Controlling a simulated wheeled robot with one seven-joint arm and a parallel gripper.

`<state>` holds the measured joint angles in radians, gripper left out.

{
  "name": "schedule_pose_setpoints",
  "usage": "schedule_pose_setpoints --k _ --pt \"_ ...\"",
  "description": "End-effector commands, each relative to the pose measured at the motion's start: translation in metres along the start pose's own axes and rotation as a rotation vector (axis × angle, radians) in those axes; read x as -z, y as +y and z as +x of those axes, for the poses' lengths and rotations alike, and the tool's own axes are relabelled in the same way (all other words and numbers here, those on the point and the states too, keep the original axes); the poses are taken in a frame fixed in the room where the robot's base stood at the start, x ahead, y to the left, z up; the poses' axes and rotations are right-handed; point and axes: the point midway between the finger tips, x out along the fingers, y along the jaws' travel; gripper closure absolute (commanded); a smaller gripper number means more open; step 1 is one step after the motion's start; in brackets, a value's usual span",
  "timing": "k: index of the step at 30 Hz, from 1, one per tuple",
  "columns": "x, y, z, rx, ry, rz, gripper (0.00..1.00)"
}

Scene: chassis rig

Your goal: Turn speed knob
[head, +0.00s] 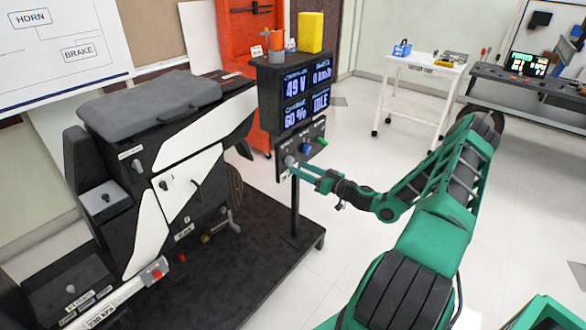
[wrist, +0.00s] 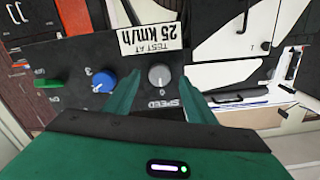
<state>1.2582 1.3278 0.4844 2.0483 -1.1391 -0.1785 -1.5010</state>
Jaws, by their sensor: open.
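The grey speed knob (wrist: 159,76) sits on a black control panel (wrist: 215,73) in the wrist view, which shows the panel upside down. Its label reads SPEED, with a 0 beside the knob. In the head view the knob (head: 289,160) is at the panel's left end. My gripper (wrist: 160,88) is open, with one green finger on each side of the knob. I cannot tell whether the fingers touch it. In the head view my gripper (head: 299,169) reaches the panel from the right.
A blue knob (wrist: 103,81) and a green knob (wrist: 48,83) share the panel, the blue one close to a finger. A display (head: 307,92) above reads 49 V, 0 km/h, 60 % and IDLE. The black-and-white seat rig (head: 150,215) stands left.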

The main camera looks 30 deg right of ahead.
Motion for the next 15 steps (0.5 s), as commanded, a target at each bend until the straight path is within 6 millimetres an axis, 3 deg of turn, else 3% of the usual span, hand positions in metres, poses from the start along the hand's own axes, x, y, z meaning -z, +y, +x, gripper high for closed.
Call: schedule_pose_setpoints --k 6,15 --pt "0.000 0.000 0.028 0.001 0.001 -0.001 0.50" --pt "0.000 0.000 0.037 -0.001 0.000 0.000 0.50"
